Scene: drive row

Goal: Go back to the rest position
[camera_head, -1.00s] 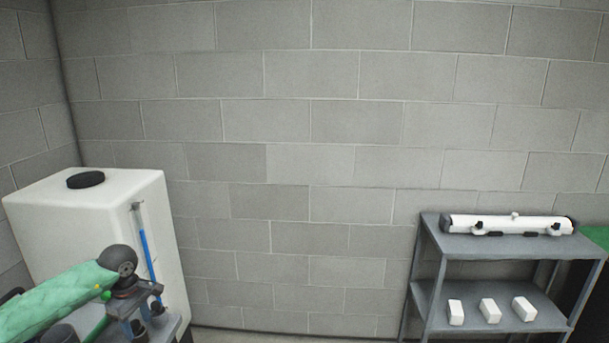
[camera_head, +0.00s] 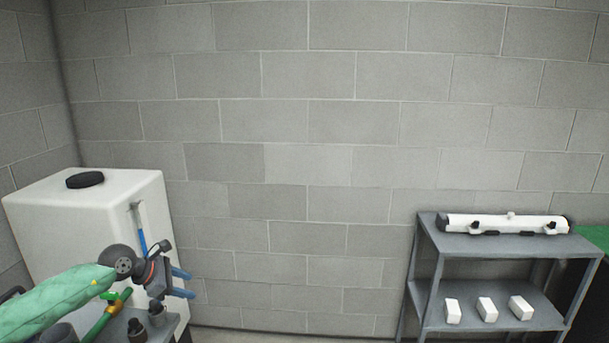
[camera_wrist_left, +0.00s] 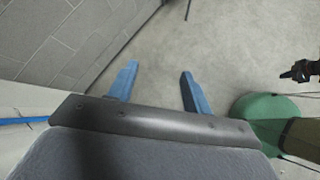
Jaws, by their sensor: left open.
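My left gripper (camera_head: 181,283) is in front of the white tank at the lower left of the head view. Its two blue fingers point to the right and are apart, with nothing between them. The left wrist view also shows the open fingers (camera_wrist_left: 160,85) above bare floor. My left arm, in a green sleeve, comes in from the left edge. My right gripper is not in the head view; a dark shape at the right edge of the wrist view is too small to tell.
The white tank (camera_head: 60,225) with a black cap (camera_head: 85,180) and a blue level strip stands at the left. A grey shelf (camera_head: 480,245) at the right holds a white tube unit (camera_head: 505,224) on top and three white blocks (camera_head: 487,309) below. Open room lies between.

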